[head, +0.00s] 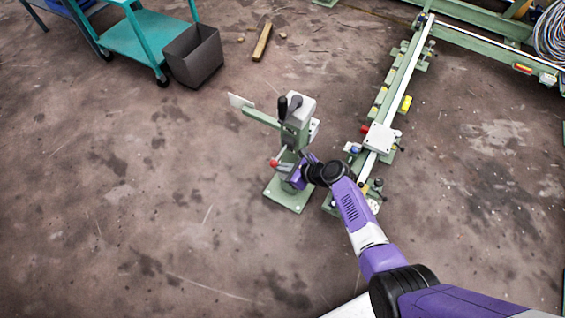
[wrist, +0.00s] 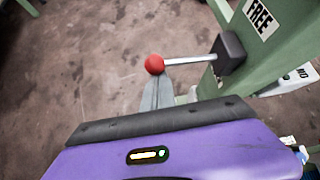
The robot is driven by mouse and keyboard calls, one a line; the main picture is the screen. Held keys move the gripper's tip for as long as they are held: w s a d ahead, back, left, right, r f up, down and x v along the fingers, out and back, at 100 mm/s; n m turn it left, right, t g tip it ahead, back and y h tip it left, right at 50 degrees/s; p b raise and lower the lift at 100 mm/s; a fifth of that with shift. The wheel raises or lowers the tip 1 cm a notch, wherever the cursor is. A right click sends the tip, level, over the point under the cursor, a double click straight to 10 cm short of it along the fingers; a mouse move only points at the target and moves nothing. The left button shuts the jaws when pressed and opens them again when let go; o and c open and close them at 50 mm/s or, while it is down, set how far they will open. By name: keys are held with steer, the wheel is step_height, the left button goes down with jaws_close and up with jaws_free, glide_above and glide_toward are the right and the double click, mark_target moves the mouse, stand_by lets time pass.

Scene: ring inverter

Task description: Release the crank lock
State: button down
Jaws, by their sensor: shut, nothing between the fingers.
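The crank lock is a lever with a red ball knob (wrist: 154,64) on a thin metal rod (wrist: 190,61). In the wrist view the rod runs left from a dark block (wrist: 229,52) on a green post under a "FREE" label (wrist: 258,14). In the head view the red knob (head: 273,163) shows low on the left side of the green stand (head: 288,195). My gripper (wrist: 156,80) is shut and empty, its grey fingertips right at the knob. I cannot tell whether they touch it. My purple hand (head: 299,176) hides part of the stand.
Black handles (head: 288,105) and a flat plate on an arm (head: 240,101) top the stand. A long green rail with a white carriage (head: 381,138) stands close on the right. A grey bin (head: 194,55) and teal cart (head: 135,40) are at the back left. The left floor is clear.

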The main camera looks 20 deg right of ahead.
step_height(320, 180, up, 6)
steer(key=w+d+m+g+y+p, duration=0.1)
steer(key=m+g+y+p, duration=0.1)
steer(key=m+y+p, duration=0.1)
steer(key=shift+d+g+y, duration=0.25)
steer(key=shift+g+y, duration=0.15)
steer(key=shift+y, duration=0.2)
steer(key=shift+w+d+r, duration=0.15)
steer(key=shift+w+r, duration=0.05)
steer(key=shift+w, duration=0.05)
step_height(320, 180, down, 3)
steer(key=s, duration=0.3)
steer(key=p+v, duration=0.3)
steer(key=v, duration=0.5)
steer(key=shift+s+d, duration=0.15)
steer(key=shift+d, duration=0.2)
steer(key=shift+r, duration=0.15)
